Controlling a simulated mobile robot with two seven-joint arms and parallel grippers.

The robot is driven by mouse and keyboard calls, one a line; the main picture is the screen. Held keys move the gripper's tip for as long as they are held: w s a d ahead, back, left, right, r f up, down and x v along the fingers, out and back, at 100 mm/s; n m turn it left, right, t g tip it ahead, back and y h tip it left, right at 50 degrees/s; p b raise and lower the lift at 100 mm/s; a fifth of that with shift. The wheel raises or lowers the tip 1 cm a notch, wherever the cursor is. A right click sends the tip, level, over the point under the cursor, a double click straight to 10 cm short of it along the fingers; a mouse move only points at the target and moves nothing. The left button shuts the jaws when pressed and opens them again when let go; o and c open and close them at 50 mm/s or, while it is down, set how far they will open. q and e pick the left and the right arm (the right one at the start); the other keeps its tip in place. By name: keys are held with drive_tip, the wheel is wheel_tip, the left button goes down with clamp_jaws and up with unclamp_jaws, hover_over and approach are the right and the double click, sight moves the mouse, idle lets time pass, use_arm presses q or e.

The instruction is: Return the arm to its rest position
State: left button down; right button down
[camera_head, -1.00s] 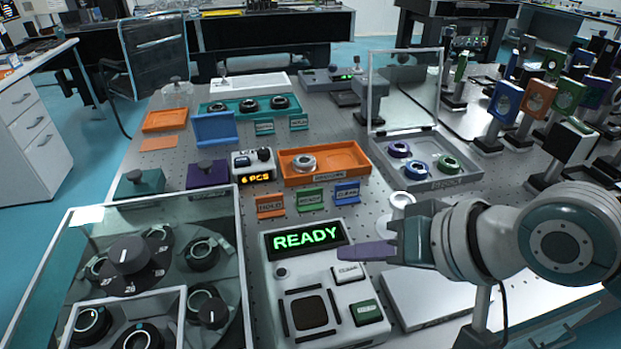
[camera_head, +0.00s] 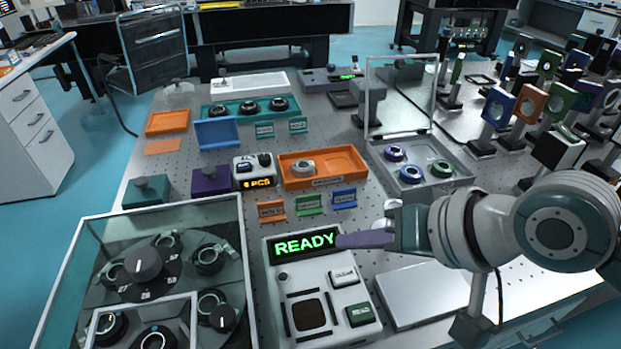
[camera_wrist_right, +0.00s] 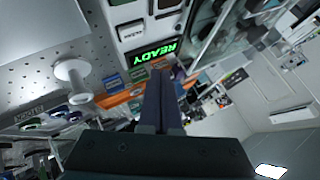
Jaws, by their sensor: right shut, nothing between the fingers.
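My right gripper (camera_head: 362,240) is shut and empty. It points left, in front of the right edge of the green READY display on the white device (camera_head: 318,290) in the head view. My right arm (camera_head: 500,225) reaches in from the right edge. In the right wrist view the shut fingers (camera_wrist_right: 160,100) run up the middle, with the READY display (camera_wrist_right: 147,53) beyond their tips. I cannot tell the height of the fingers above the device. My left gripper is not in view.
A glass-lidded case (camera_head: 75,240) with dark dials stands front left. A silver plate (camera_head: 425,293) lies below my right arm. An orange tray (camera_head: 345,165) and a grey tray with a raised clear lid (camera_head: 460,178) stand behind. Several optic mounts (camera_head: 530,103) crowd the right.

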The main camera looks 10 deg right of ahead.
drive_tip(key=s+a+r+n+g, duration=0.1)
drive_tip(key=s+a+n+g, duration=0.15)
drive_tip(key=s, duration=0.55)
drive_tip(key=s+d+r+g+h+p, duration=0.1)
drive_tip(key=s+d+r+h+p, duration=0.35)
drive_tip(key=s+d, duration=0.6)
wheel_tip(320, 180, up, 38)
drive_tip(key=a+p, duration=0.1)
drive_tip(key=p, duration=3.3)
drive_tip(key=shift+s+a+f+n+h, duration=0.15)
drive_tip(key=shift+s+a+n+h, duration=0.15)
drive_tip(key=shift+s+n+h, duration=0.15)
